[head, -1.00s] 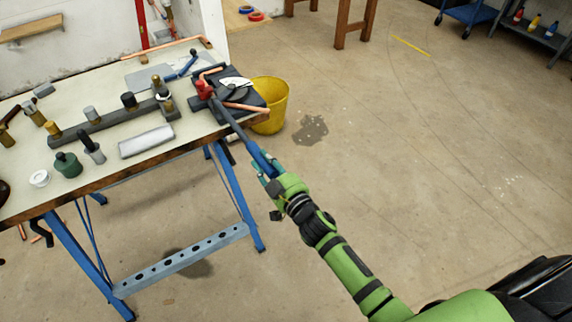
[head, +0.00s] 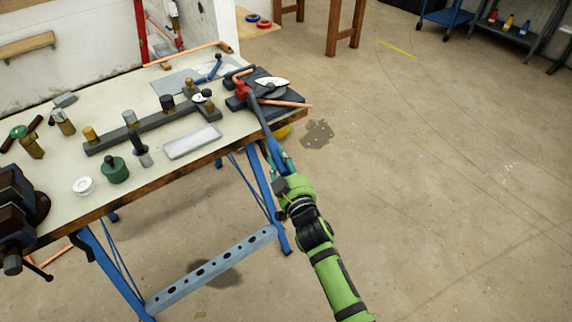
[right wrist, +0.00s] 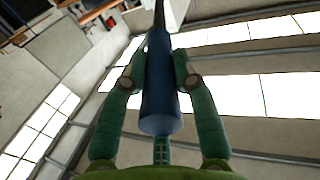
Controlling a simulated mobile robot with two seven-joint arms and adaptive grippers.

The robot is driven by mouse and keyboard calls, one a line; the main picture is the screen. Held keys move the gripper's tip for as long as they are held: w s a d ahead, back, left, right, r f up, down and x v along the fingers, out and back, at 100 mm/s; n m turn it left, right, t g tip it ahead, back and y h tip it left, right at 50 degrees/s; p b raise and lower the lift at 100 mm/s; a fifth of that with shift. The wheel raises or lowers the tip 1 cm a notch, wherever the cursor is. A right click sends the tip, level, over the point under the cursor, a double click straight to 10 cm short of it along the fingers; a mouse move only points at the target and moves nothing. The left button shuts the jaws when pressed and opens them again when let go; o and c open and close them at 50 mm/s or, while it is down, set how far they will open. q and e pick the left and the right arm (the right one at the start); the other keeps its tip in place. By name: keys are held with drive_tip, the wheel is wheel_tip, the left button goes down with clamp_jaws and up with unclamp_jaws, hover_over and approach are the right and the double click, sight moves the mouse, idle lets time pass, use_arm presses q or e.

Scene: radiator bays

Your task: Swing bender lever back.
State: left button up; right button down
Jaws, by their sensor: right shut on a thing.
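The pipe bender (head: 268,92) sits on a dark plate at the right end of the workbench, with a red part at its pivot and a copper pipe (head: 290,104) in it that sticks out to the right. Its dark lever (head: 256,110) reaches out over the bench's front edge and ends in a blue grip. My right gripper (head: 280,160) is shut on the lever near its outer end. In the right wrist view the blue grip (right wrist: 160,100) lies between the two green fingers. My left gripper is not in view.
Floor to the right is clear.

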drive_tip(key=c, duration=1)
unclamp_jaws()
drive_tip(key=shift+f, duration=0.35)
drive_tip(key=shift+r, duration=0.15)
drive_tip(key=v, duration=1.2)
drive_tip(key=shift+c, duration=0.3)
